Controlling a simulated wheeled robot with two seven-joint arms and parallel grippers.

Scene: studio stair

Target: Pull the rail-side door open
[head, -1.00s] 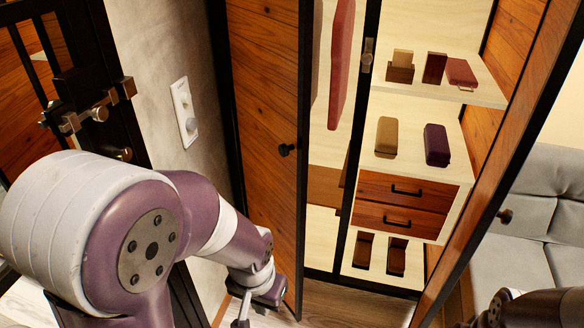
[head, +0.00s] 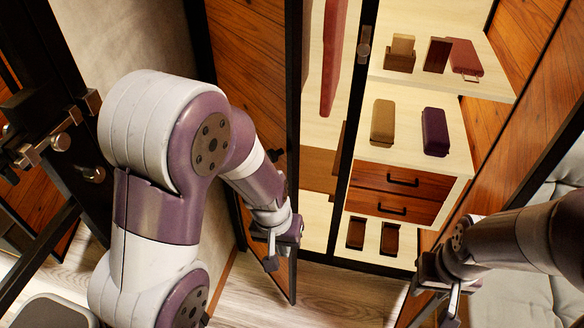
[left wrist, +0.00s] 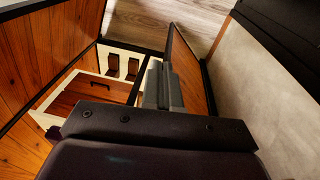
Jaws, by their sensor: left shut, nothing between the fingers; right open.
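The wardrobe's left door (head: 245,60), on the side with the hanging garments, is wood with a black frame and stands partly open. Its dark knob (head: 276,154) shows just above my left forearm. My left gripper (head: 271,260) is shut and empty, low beside this door's free edge; I cannot tell whether it touches. In the left wrist view the shut fingers (left wrist: 162,88) overlap the door panel (left wrist: 184,62), with the wardrobe interior to their left. My right gripper (head: 440,300) is open and empty, near the right door (head: 535,75), which also stands open.
Inside are hanging garments (head: 333,60), shelves with boxes and cases (head: 436,132), and drawers (head: 395,194). A black-framed structure with metal fittings (head: 45,140) is at the left. A grey sofa (head: 540,255) is at the right. Wood floor (head: 340,295) is clear before the wardrobe.

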